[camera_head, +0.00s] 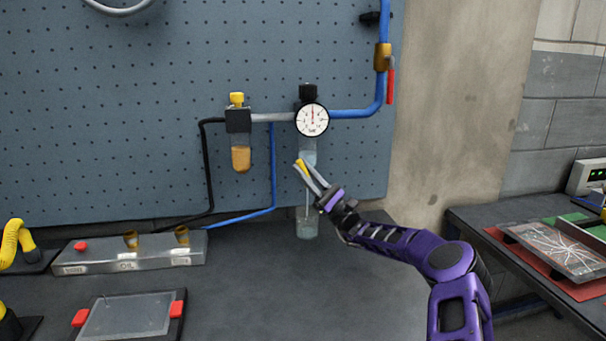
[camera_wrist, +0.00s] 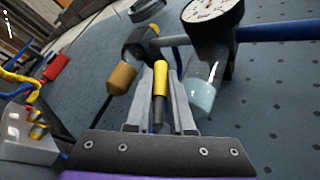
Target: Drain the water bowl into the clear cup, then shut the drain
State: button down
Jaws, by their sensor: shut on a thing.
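The water bowl (camera_head: 308,155) hangs under the round gauge, with pale blue liquid in its lower part. In the wrist view the bowl (camera_wrist: 203,92) is right of my fingers. My gripper (camera_head: 304,170) is just below the bowl, shut on a yellow-tipped dark lever (camera_wrist: 160,80), which appears to be the drain lever. The lever lies between both fingers, pointing away from the wrist. The clear cup (camera_head: 307,229) stands upright on the bench below. A thin pale line runs down towards it; I cannot tell whether it is water or a tube. The cup's level is unclear.
The gauge (camera_head: 312,119) is above the bowl. An amber oil bowl (camera_head: 240,158) hangs to its left, and a blue pipe with a red-handled valve (camera_head: 390,80) is to the right. A metal block (camera_head: 130,252) lies left on the bench. The front middle of the bench is clear.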

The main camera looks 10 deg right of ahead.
dwell(0.3)
jog(key=c, duration=0.8)
grip_release()
jog(key=shift+r, duration=0.1)
